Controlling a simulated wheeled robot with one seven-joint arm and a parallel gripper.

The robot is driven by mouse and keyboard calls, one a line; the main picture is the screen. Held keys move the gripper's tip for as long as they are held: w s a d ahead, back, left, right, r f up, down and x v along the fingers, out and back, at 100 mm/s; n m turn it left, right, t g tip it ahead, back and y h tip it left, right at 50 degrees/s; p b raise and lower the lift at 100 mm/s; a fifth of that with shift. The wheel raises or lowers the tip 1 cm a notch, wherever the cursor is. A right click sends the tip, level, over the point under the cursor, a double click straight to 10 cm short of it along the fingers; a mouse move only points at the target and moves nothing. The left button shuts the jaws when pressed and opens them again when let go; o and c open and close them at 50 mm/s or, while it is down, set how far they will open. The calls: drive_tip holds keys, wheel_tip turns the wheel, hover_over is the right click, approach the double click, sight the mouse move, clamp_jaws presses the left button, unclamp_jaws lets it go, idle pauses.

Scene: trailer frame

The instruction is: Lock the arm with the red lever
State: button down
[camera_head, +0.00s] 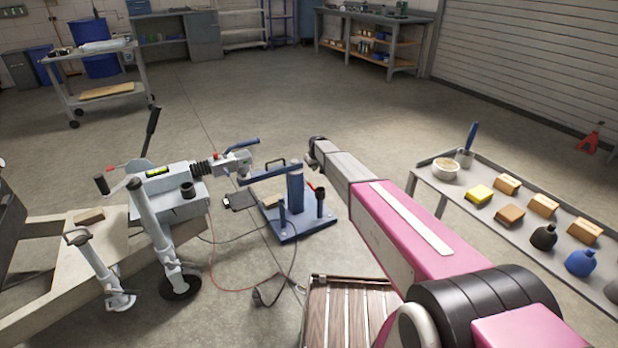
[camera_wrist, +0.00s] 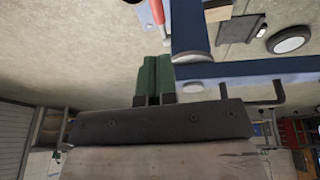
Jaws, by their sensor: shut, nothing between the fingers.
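A blue stand (camera_head: 296,190) with a horizontal blue arm (camera_head: 270,174) stands on a blue base plate on the floor. A red lever (camera_head: 311,186) shows beside the post; in the wrist view a red-orange lever (camera_wrist: 157,12) shows at the top edge, only partly in frame. My gripper (camera_head: 314,150) is near the top of the stand in the head view, its fingers hidden there. In the wrist view its green fingers (camera_wrist: 153,76) are shut and empty, just left of the blue arm (camera_wrist: 245,71). I cannot tell whether they touch it.
The grey trailer coupling (camera_head: 232,163) and its frame stand to the left, with jack legs. Cables (camera_head: 262,290) lie on the floor. A slatted wooden seat (camera_head: 345,310) is in front, and a bench (camera_head: 432,176) with small items is right. The floor behind is free.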

sight(311, 185)
drive_tip(key=shift+w+a, duration=0.55)
drive_tip(key=shift+w, duration=0.2)
drive_tip(key=shift+f, duration=0.15)
drive_tip(key=x, duration=1.2)
drive_tip(key=shift+d+f, duration=0.3)
drive_tip(key=shift+f, duration=0.05)
drive_tip(key=shift+d+f, duration=0.1)
drive_tip(key=shift+f, duration=0.45)
